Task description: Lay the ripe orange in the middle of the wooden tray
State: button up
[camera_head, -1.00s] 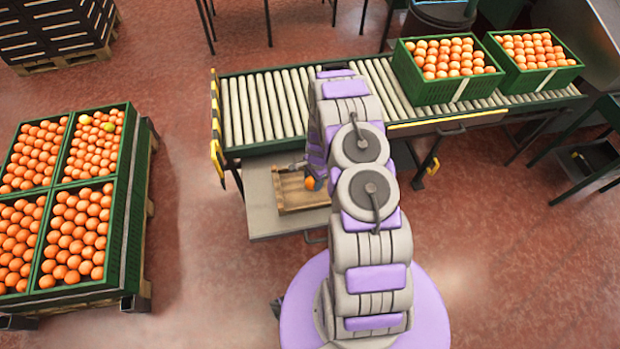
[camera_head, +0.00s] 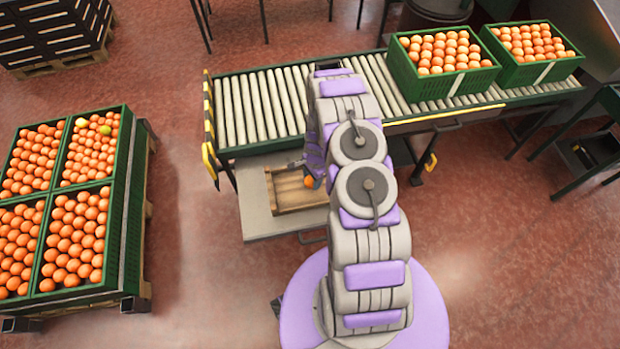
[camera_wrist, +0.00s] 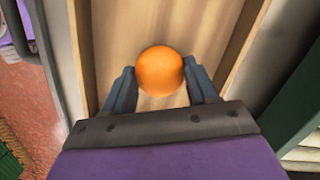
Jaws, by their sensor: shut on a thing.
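The ripe orange (camera_wrist: 160,71) sits between the two dark fingers of my gripper (camera_wrist: 161,84) in the wrist view, with the wooden tray (camera_wrist: 112,36) below it. My gripper is shut on the orange. In the head view the orange (camera_head: 309,182) shows as a small spot over the right part of the wooden tray (camera_head: 287,198). My arm hides part of the tray's right side there. I cannot tell whether the orange touches the tray floor.
The tray lies on a grey shelf (camera_head: 256,218) in front of the roller conveyor (camera_head: 262,105). Green crates of oranges (camera_head: 447,87) stand on the conveyor at right. More green crates (camera_head: 127,200) stand on a pallet at left. Red floor lies open between pallet and shelf.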

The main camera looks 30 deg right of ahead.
jog(key=shift+a+r, duration=0.15)
jog(key=shift+a, duration=0.9)
jog(key=shift+d+f, duration=0.25)
jog(key=shift+d, duration=0.6)
jog(key=shift+a+f, duration=0.15)
jog(key=shift+a, duration=0.55)
jog(key=shift+d+f, duration=0.2)
jog(key=shift+d, duration=0.35)
jog(key=o, duration=0.7)
jog(key=shift+c, duration=0.2)
jog(key=o, duration=0.5)
jog(key=shift+a, duration=0.4)
jog(key=shift+o, duration=1.2)
jog(key=shift+d, duration=0.3)
